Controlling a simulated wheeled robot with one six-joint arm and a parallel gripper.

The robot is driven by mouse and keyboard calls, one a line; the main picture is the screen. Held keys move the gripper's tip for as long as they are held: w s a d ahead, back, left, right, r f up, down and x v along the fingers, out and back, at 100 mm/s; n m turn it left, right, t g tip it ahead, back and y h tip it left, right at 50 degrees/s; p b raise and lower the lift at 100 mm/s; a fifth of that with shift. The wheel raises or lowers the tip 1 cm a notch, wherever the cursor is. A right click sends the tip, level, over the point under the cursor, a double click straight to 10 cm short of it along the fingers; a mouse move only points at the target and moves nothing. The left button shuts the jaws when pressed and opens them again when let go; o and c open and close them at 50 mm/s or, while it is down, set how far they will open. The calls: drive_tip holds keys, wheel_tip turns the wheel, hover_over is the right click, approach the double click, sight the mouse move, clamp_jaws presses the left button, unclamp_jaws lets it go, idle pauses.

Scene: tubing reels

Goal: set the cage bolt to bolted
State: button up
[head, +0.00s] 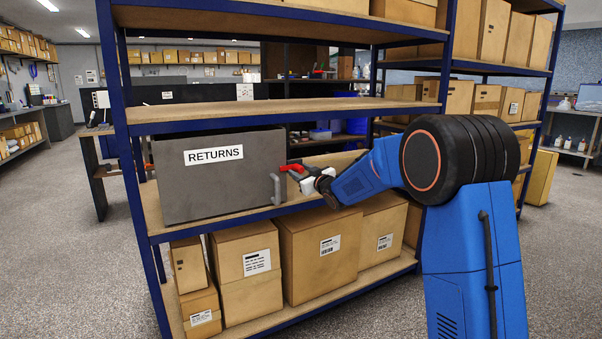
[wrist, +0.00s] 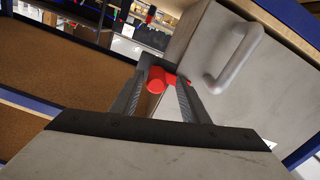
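The cage is a grey box labelled RETURNS (head: 222,172), standing on the middle shelf. It has a grey loop handle (head: 276,188), which also shows in the wrist view (wrist: 238,62).
The blue-framed shelf unit (head: 142,222) surrounds the cage, with an empty board (head: 270,113) above it. Several cardboard boxes (head: 318,250) fill the shelf below. Bare shelf board (wrist: 45,70) lies beside my gripper in the wrist view.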

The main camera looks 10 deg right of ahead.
drive_tip(key=v, duration=1.7)
drive_tip(key=shift+s, duration=0.2)
drive_tip(key=shift+d, duration=0.15)
drive_tip(key=s+d+f+m+g+h, duration=0.2)
drive_tip(key=s+d+m+g+h, duration=0.15)
drive_tip(key=s, duration=0.65)
drive_tip(key=s+d+f+m+g+h, duration=0.25)
drive_tip(key=s+d, duration=0.25)
drive_tip(key=s, duration=0.6)
drive_tip(key=s+a+f+g, duration=0.1)
drive_tip(key=s+f+g, duration=0.2)
drive_tip(key=s, duration=1.1)
drive_tip(key=s+a+f+m+g, duration=0.1)
drive_tip(key=s+f+g, duration=0.2)
drive_tip(key=s, duration=1.2)
wheel_tip(320, 180, down, 3)
drive_tip(key=shift+s+f, duration=0.25)
drive_tip(key=shift+a, duration=0.1)
